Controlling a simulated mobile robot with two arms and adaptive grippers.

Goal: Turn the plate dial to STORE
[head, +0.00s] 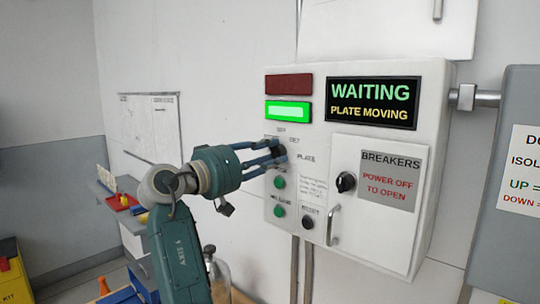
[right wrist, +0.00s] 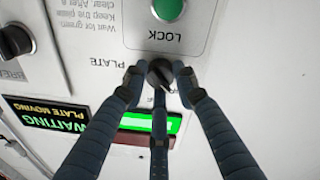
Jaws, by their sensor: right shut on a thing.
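The plate dial (right wrist: 159,74) is a small dark knob on the white control box (head: 435,150), beside the label PLATE. In the head view the fingers partly cover it. My right gripper (head: 277,154) is shut on the dial; in the right wrist view its fingers (right wrist: 158,78) close around it from several sides. The small position labels around the dial are too small or hidden to read, so I cannot tell where it points. The display (head: 373,103) reads WAITING, PLATE MOVING. The green lamp (head: 288,111) is lit; the red lamp (head: 288,84) is dark. My left gripper is out of view.
Below the dial are green buttons (head: 279,182) and a black reset button (head: 307,222). The breaker door with a black knob (head: 346,182) and a handle (head: 333,226) is to the right. A grey isolator box (head: 500,220) stands farther right. A shelf with a red tray (head: 121,203) is at left.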

